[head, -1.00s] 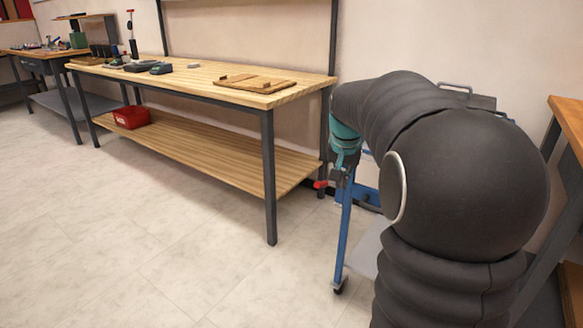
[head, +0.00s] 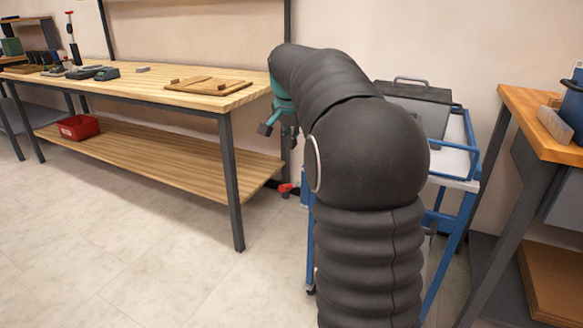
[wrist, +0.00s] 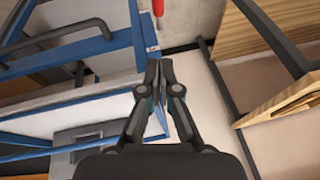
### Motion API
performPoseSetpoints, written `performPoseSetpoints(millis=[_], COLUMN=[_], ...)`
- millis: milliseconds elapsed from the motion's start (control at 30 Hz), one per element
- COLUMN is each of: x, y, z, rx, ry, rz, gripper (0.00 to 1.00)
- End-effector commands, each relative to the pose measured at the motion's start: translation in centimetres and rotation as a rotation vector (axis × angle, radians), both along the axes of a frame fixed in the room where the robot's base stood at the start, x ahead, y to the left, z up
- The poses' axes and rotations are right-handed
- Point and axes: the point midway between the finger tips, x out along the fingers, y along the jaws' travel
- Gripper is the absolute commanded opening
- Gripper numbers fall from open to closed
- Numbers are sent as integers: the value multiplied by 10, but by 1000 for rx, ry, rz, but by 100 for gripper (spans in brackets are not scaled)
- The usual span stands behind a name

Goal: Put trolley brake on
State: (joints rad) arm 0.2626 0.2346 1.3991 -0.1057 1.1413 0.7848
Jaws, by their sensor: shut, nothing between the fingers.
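The trolley (head: 463,212) has a blue frame and stands against the wall, largely hidden behind my arm in the head view. Its blue rails (wrist: 75,50) fill the left of the wrist view. A red-ended lever (head: 285,188), which looks like the brake, sits low by the trolley's left side. A red handle end (wrist: 157,7) shows at the top edge of the wrist view, beyond my fingertips. My gripper (wrist: 159,66) is shut and empty, pointing towards it and apart from it. In the head view my gripper (head: 282,133) is partly hidden, above the red-ended lever.
A dark case (head: 412,95) lies on the trolley. Another bench (head: 530,112) stands at right. Floor at left is clear.

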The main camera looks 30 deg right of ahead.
Motion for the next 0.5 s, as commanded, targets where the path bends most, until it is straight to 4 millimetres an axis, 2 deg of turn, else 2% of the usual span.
performPoseSetpoints(millis=[167, 500], x=[6, 25], y=[-4, -17], z=[-19, -77], rx=[1, 1], ry=[4, 5], rz=[-1, -3], gripper=[0, 0])
